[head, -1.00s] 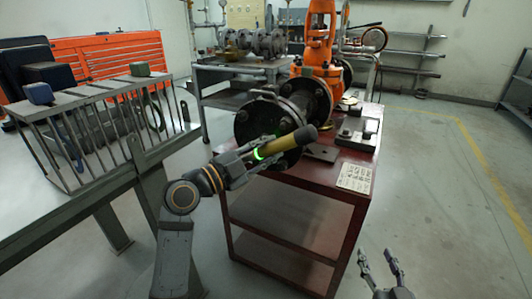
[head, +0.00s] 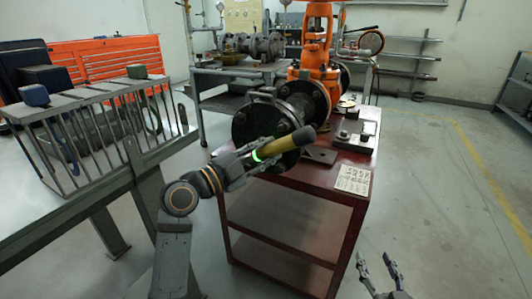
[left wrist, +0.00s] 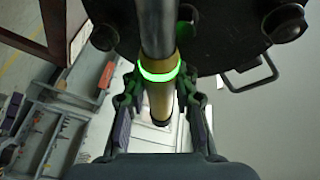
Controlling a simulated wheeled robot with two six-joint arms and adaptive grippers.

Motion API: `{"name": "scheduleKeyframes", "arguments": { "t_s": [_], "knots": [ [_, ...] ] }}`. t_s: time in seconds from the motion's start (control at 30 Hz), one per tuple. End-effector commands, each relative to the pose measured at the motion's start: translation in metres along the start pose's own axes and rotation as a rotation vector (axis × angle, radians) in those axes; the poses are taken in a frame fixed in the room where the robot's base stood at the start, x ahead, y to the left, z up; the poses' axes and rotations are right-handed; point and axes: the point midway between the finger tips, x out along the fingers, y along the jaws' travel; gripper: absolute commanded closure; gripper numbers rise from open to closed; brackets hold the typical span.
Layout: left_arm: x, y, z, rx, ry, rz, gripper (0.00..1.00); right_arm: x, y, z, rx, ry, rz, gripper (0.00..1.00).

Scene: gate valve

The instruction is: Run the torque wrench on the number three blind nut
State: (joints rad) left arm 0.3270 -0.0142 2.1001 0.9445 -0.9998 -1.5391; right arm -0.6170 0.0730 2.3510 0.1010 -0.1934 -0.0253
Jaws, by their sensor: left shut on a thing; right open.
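My left gripper (head: 254,158) is shut on the torque wrench (head: 282,146), a yellow-brown tool with a dark end and a green glowing ring. The wrench lies across the front of the black blind flange (head: 243,125). In the left wrist view the wrench (left wrist: 160,98) runs up between the fingers (left wrist: 160,108), with its grey shaft passing in front of the flange (left wrist: 225,30). Flange nuts (left wrist: 284,23) show at either side of the shaft. Which is number three, and whether the wrench head sits on one, I cannot tell. My right gripper (head: 377,270) is open and empty at the lower right.
The orange gate valve (head: 318,50) stands behind the flange on a dark red cart (head: 290,200). A paper sheet (head: 353,180) and small parts lie on the cart's right side. A grey slotted rack (head: 95,105) stands at left. The floor at right is clear.

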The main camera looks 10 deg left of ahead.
Motion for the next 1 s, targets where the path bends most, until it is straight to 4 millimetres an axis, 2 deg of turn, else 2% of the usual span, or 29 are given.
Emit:
{"name": "scheduleKeyframes", "arguments": {
  "t_s": [1.0],
  "knots": [
    [0.0041, -0.0023, 0.0002, 0.002, 0.004, -0.006, 1.00, 0.0003, 0.0001, 0.0083, 0.000, 0.000, 0.000, 0.48]
  ]
}}
